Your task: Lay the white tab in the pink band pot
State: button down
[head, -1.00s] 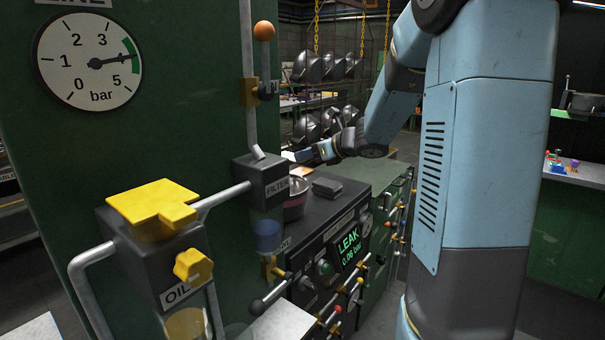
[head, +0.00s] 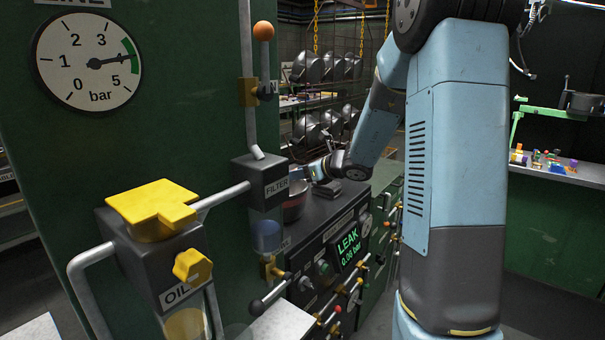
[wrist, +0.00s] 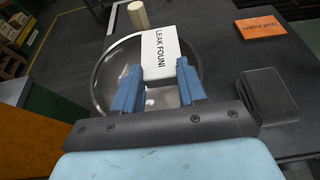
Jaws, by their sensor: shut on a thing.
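The white tab (wrist: 163,50), lettered "LEAK FOUN" as far as it shows, is between the blue fingers of my gripper (wrist: 158,70) in the wrist view. My gripper is shut on it. The tab lies over the mouth of a round metal pot (wrist: 107,75), its far end near the rim; whether it touches the pot I cannot tell. In the head view my gripper (head: 305,172) is low over the pot (head: 294,205), which has a pinkish side and is partly hidden by the filter. The tab is not clear there.
On the dark bench top right of the pot are a dark block (wrist: 268,95) and an orange tab (wrist: 260,25) lettered "TEST AGAIN". A cream cylinder (wrist: 138,14) stands beyond the rim. The filter (head: 262,180) and its pipe stand in front of the pot.

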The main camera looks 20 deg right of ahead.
jog(key=shift+f, duration=0.55)
jog(key=shift+c, duration=1.6)
grip_release()
